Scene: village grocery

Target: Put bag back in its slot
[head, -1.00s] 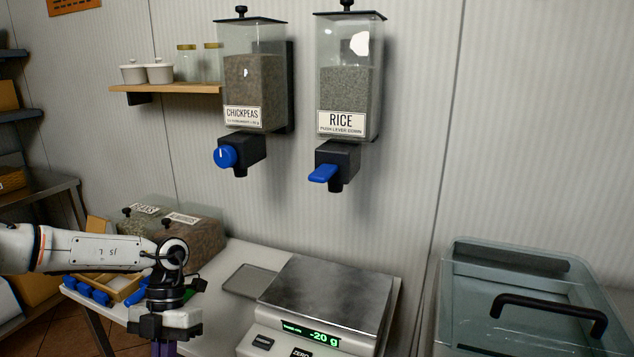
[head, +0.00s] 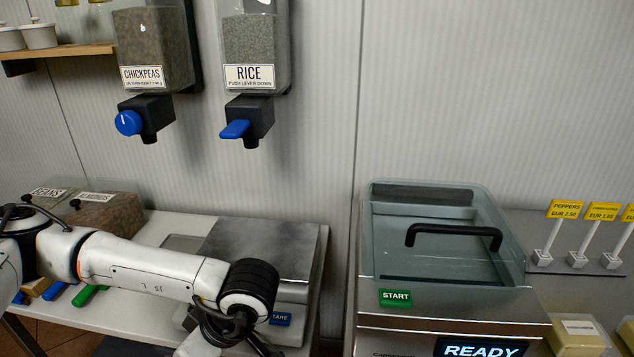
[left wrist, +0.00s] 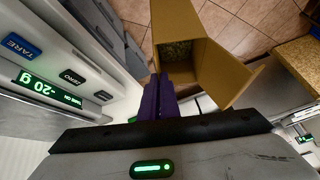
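A brown paper bag (left wrist: 178,20) with an open top shows in the left wrist view, with greenish contents at its bottom. My left gripper (left wrist: 160,82) has purple fingers close together at the bag's near rim, and they look shut on it. The fingers cover part of that rim. In the head view my left arm reaches across the front of the scale (head: 270,245), and its gripper and the bag are below the picture. My right gripper is in neither view. I cannot make out the bag's slot.
The scale display (left wrist: 50,90) reads -20 g. A steel machine (head: 400,320) with a clear lid stands right of the scale and shows READY. CHICKPEAS (head: 150,50) and RICE (head: 255,50) dispensers hang above. Bins (head: 105,212) stand at the table's left. Tiled floor (left wrist: 225,25) lies below the bag.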

